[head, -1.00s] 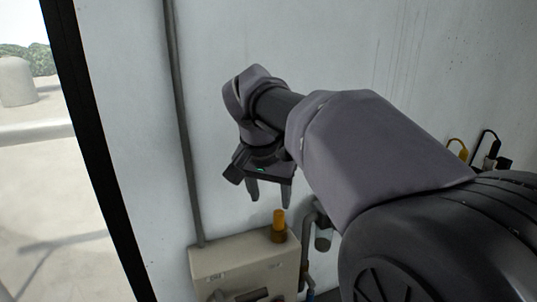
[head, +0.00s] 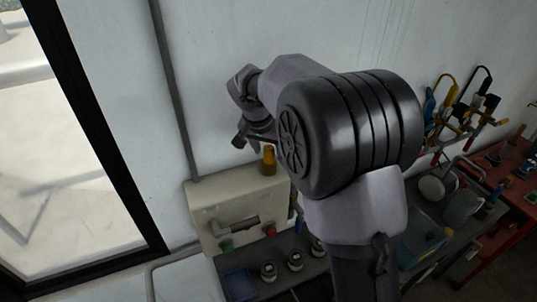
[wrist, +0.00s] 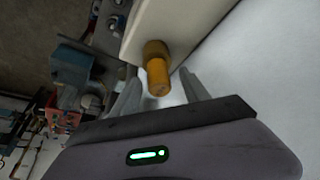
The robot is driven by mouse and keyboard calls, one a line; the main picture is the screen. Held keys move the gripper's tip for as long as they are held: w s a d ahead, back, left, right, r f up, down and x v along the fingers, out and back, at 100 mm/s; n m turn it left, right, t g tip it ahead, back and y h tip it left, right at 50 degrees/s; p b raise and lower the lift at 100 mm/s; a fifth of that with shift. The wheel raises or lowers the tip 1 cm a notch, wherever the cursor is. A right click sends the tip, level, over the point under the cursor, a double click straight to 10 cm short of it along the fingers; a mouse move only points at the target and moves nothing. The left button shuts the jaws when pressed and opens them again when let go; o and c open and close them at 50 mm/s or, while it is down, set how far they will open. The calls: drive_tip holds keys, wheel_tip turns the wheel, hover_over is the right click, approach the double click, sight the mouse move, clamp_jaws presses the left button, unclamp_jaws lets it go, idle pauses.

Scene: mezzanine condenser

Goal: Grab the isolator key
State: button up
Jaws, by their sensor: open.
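The isolator key, which I take to be the orange cylindrical piece (head: 268,160), stands upright on top of a beige box (head: 207,200) against the wall. My gripper (head: 246,141) is open and empty, up and to the left of the key in the head view; part of it is hidden behind my arm. In the wrist view the key (wrist: 157,78) points toward the camera and shows between the two spread fingertips. I see no contact; how far the fingers reach along it I cannot tell.
The box front carries a grey handle (head: 238,226), with a green and a red piece below. A grey pipe (head: 175,95) runs up the wall to the left. A dark bench with round parts (head: 295,260) lies below. Tools (head: 460,105) hang at the right.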

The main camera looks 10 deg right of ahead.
drive_tip(key=shift+w+d+f, duration=0.15)
drive_tip(key=shift+w+f, duration=0.05)
drive_tip(key=shift+f, duration=0.1)
drive_tip(key=shift+s+r, duration=0.1)
drive_tip(key=shift+s, duration=0.1)
drive_tip(key=c, duration=0.4)
clamp_jaws()
